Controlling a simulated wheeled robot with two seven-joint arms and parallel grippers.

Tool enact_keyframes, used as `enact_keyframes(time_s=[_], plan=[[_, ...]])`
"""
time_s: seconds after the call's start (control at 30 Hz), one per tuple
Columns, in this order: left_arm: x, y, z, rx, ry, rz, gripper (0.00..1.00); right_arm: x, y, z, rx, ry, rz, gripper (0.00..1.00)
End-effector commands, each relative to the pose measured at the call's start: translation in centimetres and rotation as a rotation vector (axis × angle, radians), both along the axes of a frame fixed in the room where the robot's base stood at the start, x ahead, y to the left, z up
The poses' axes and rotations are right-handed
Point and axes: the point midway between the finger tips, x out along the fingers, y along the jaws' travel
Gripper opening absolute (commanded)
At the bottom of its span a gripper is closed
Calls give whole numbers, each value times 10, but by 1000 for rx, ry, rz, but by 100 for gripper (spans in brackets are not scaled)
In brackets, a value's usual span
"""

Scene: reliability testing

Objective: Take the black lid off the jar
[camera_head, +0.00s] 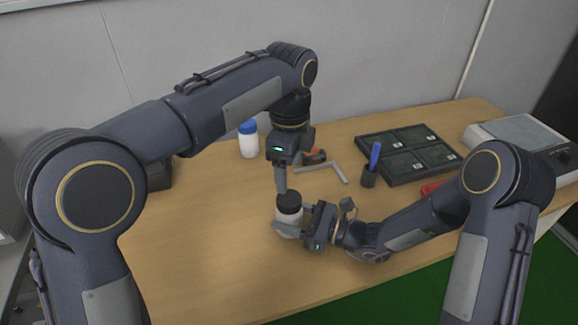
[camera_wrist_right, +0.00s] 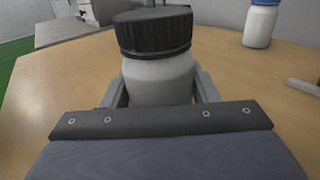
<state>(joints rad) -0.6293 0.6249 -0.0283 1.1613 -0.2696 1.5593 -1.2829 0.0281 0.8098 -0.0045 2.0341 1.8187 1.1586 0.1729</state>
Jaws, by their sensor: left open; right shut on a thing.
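A white jar (camera_head: 288,218) with a black lid (camera_head: 289,201) stands upright on the table. The lid sits on the jar's top. My right gripper (camera_head: 287,226) is shut around the white body of the jar, below the lid. In the right wrist view the jar's body (camera_wrist_right: 158,80) is between the two fingers, with the ribbed black lid (camera_wrist_right: 153,33) above them. My left gripper (camera_head: 281,180) is open and points down just above the lid. Whether its fingertips touch the lid cannot be told.
A white bottle with a blue cap (camera_head: 248,140) stands behind on the table (camera_head: 190,235). The table's front left is clear.

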Motion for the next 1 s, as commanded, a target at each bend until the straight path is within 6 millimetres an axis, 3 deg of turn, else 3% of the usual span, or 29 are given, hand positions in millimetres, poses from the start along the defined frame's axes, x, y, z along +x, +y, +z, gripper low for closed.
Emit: enact_keyframes(time_s=[0.3, 0.5, 0.77, 1.0], plan=[[-1, 0, 0, 0, -1, -795, 68, 0, 0, 0, 0, 0, 0, 0], [-2, 0, 0, 0, -1, -1148, 68, 0, 0, 0, 0, 0, 0, 0], [-2, 0, -7, 1, 0, -1304, 68, 0, 0, 0, 0, 0, 0, 0], [-2, 1, -43, 2, 3, -1305, 68, 0, 0, 0, 0, 0, 0, 0]])
